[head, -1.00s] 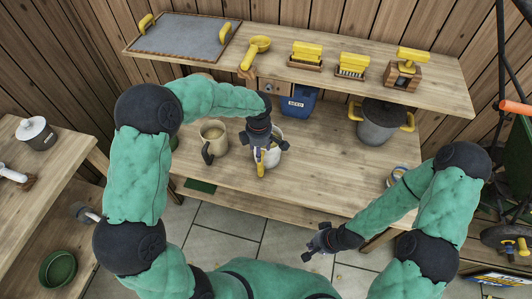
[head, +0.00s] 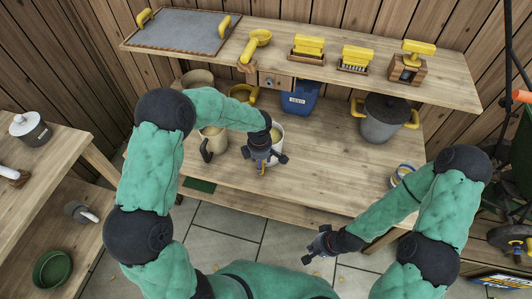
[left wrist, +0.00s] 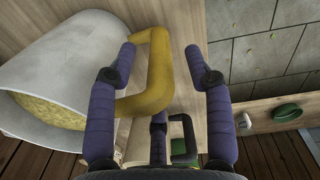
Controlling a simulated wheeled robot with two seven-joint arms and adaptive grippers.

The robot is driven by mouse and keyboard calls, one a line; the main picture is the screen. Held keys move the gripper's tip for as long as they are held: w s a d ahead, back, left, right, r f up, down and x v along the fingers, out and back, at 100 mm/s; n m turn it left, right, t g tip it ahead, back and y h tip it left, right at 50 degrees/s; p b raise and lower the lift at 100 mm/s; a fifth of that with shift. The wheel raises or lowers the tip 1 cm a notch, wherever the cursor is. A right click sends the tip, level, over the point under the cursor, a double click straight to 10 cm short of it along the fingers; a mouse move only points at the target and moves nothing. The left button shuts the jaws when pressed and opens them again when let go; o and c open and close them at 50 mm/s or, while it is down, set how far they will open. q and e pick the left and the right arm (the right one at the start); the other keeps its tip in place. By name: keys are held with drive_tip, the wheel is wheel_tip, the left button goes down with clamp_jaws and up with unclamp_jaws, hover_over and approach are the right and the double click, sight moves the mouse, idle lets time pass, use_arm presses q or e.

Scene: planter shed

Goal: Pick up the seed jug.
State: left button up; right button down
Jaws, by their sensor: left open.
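The seed jug (head: 279,132) is a pale grey-white jug with a yellow handle. It stands near the front of the bench, partly hidden by my left gripper (head: 264,157). In the left wrist view the jug (left wrist: 60,75) shows yellowish seed inside, and its yellow handle (left wrist: 158,75) lies between my left gripper's fingers (left wrist: 163,55). The fingers are open, one on each side of the handle, with a gap to it on the right; contact on the left is unclear. My right gripper (head: 316,243) is open and empty, in front of the bench.
A grey pot with yellow handles (head: 381,121) stands at right. The bench middle (head: 330,150) is clear.

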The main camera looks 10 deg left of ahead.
use_arm(q)
clamp_jaws()
drive_tip(key=shift+r, duration=0.15)
drive_tip(key=shift+w, duration=0.1)
